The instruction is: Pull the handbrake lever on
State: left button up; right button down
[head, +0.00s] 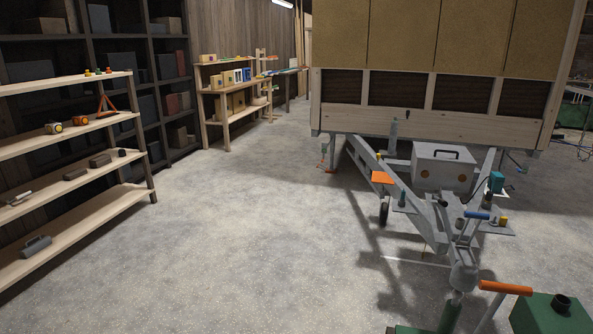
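The hut trailer (440,121) stands on the right, with its grey A-shaped drawbar (372,160) pointing toward me. A lever with a blue grip (477,214) sits on the drawbar behind the coupling head (463,277). Another bar with an orange grip (505,287) shows closer to me at lower right, on a grey rod that runs down out of frame. I cannot tell for certain which of these is the handbrake lever. Neither of my grippers is in view.
A grey box with a black handle (443,165) sits on the drawbar. An orange plate (381,178) and a small wheel (384,212) are at its left. A green block (546,315) is at lower right. Wooden shelves (75,131) line the left; the floor between is clear.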

aim_at(442, 202)
jog(key=i+j, duration=0.15)
jog(key=i, duration=0.7)
jog(key=i+j, duration=0.15)
jog(key=i, duration=0.75)
jog(key=i+l+z, duration=0.15)
jog(key=i+l, duration=0.15)
jog(key=i+l+z, duration=0.2)
jog(key=i, duration=0.25)
jog(key=i+l+z, duration=0.15)
jog(key=i+l, duration=0.15)
jog(key=i, duration=0.1)
